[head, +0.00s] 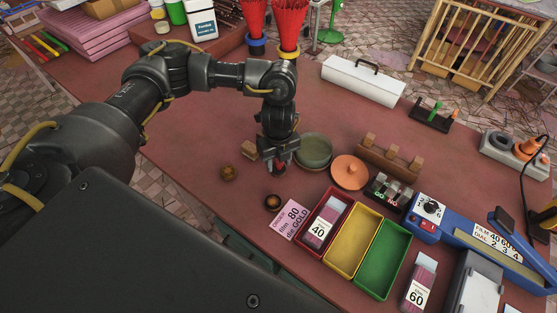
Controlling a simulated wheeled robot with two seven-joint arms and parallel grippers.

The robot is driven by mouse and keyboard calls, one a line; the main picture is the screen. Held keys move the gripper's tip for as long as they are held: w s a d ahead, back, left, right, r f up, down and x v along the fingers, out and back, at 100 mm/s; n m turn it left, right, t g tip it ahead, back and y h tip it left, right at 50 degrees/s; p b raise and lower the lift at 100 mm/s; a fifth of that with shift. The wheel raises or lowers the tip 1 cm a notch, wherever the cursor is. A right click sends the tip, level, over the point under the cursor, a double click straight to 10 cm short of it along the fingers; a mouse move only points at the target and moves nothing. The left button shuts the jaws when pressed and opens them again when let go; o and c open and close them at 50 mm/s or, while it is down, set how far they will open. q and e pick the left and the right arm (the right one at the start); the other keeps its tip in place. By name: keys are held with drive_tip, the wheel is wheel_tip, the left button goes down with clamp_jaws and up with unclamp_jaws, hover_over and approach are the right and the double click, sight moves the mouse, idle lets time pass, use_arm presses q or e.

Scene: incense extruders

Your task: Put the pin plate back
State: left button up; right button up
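I cannot single out the pin plate for certain. My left gripper (278,168) points down low over the red table; a small dark thing with a reddish spot shows at its fingertips, and whether it is gripped is unclear. A round brown piece (228,173) lies to its left and a small dark ring-like piece (272,202) lies in front of it. A wooden block (249,149) is close beside its left side. A grey-green round dish (314,150) and an orange disc with a raised centre (350,172) are to its right. My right gripper is out of view.
Red, yellow (352,239) and green (383,259) trays stand at front right; the red one holds a pack marked 40. A pink card (289,219) lies beside it. A wooden peg rack (390,157), a blue device (480,238) and a white toolbox (362,82) stand farther right and back.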

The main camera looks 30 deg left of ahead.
use_arm(q)
drive_tip(key=shift+r, duration=0.15)
wheel_tip(320, 180, up, 13)
drive_tip(key=shift+b, duration=0.3)
idle(0.3)
drive_tip(key=shift+s, duration=0.15)
idle(0.4)
